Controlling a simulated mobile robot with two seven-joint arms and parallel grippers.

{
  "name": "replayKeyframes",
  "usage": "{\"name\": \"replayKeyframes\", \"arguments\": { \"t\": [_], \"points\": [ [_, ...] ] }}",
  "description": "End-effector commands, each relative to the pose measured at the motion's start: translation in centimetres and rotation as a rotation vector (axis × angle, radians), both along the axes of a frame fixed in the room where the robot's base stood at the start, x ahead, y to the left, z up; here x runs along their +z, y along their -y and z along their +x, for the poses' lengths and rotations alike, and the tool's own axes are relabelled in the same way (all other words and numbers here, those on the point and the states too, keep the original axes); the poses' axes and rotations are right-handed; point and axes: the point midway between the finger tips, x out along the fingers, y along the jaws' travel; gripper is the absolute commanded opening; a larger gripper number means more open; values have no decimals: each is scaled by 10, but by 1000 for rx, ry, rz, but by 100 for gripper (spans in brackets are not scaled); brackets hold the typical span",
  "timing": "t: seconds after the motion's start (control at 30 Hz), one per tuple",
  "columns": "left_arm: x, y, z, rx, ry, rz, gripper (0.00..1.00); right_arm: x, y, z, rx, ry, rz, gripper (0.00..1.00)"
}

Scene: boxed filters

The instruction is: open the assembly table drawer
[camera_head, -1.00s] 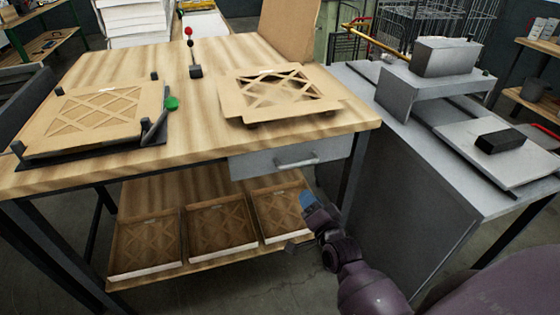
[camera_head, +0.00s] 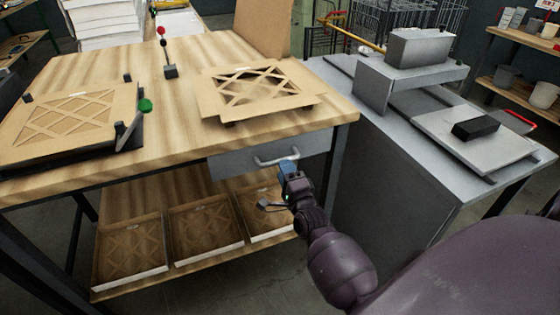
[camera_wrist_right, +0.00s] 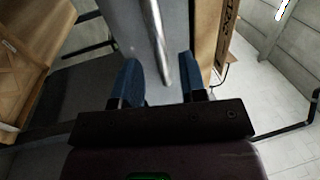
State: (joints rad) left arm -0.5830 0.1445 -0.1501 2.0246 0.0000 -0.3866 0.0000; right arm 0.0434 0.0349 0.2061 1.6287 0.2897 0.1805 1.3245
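The assembly table (camera_head: 180,62) has a grey drawer (camera_head: 235,166) under the right part of its top, and the drawer looks closed. Its metal bar handle (camera_head: 277,160) is on the front face; the handle (camera_wrist_right: 158,45) also shows in the right wrist view as a bar ahead of the fingers. My right gripper (camera_head: 287,166) is just below and in front of the handle. In the right wrist view its two blue fingers (camera_wrist_right: 160,80) are apart, with the bar's near end between or just beyond them; contact cannot be told. My left gripper is not in view.
A lower shelf (camera_head: 185,272) holds several boxed filters. On the tabletop are a filter in a black fixture (camera_head: 65,125) and a cardboard frame (camera_head: 255,90). A grey bench (camera_head: 385,150) stands close on the right.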

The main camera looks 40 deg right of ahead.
Motion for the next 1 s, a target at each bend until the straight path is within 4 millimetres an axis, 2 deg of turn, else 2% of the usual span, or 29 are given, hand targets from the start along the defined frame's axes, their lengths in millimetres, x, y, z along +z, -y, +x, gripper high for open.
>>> {"name": "replayKeyframes", "arguments": {
  "t": [0.1, 0.3, 0.7, 0.93, 1.0],
  "points": [
    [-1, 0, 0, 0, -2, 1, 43, 3, 4, 17, 0, 1, -1, 39],
    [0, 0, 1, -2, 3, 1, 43, 7, 8, 35, 0, 0, -1, 39],
    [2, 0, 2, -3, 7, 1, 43, 7, 10, 39, 0, -1, -1, 39],
    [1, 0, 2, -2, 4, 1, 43, 7, 10, 39, 0, -1, -1, 4],
    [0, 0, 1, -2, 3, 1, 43, 7, 10, 39, 0, -1, -1, 0]
  ]
}}
